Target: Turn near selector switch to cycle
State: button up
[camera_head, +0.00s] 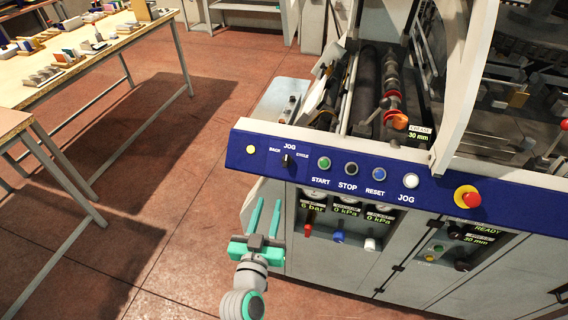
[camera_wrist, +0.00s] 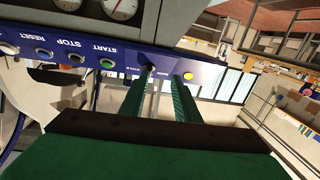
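The near selector switch (camera_head: 287,159) is a small black knob on the blue control panel, between the labels BACK and CYCLE with JOG above. Its handle looks roughly upright in the head view; its exact setting is too small to tell. My gripper (camera_head: 267,200) is open and empty, with its teal fingers apart, below and a little left of the switch in the head view. In the wrist view, my gripper (camera_wrist: 162,75) points at the panel, and the switch (camera_wrist: 149,68) shows close to the left fingertip, partly hidden. I see no clear contact.
A yellow lamp (camera_head: 251,149) sits left of the switch. A green START button (camera_head: 324,163), STOP and RESET buttons sit to its right, with a red emergency knob (camera_head: 467,196) farther right. Gauges and small knobs line the front below.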

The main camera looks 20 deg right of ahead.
aim_at(286, 160)
jog(key=w+d+r, duration=0.1)
jog(key=w+d, duration=0.1)
jog(key=w, duration=0.1)
jog(key=w+d+r+m+h, duration=0.1)
jog(key=w+d, duration=0.2)
jog(key=w, duration=0.1)
jog(key=w+d+r+m, duration=0.1)
jog(key=w+d+r, duration=0.1)
jog(key=w+d, duration=0.1)
jog(key=shift+w+g+h, duration=0.3)
jog(key=shift+w+h, duration=0.1)
jog(key=shift+w, duration=0.1)
grip_shut()
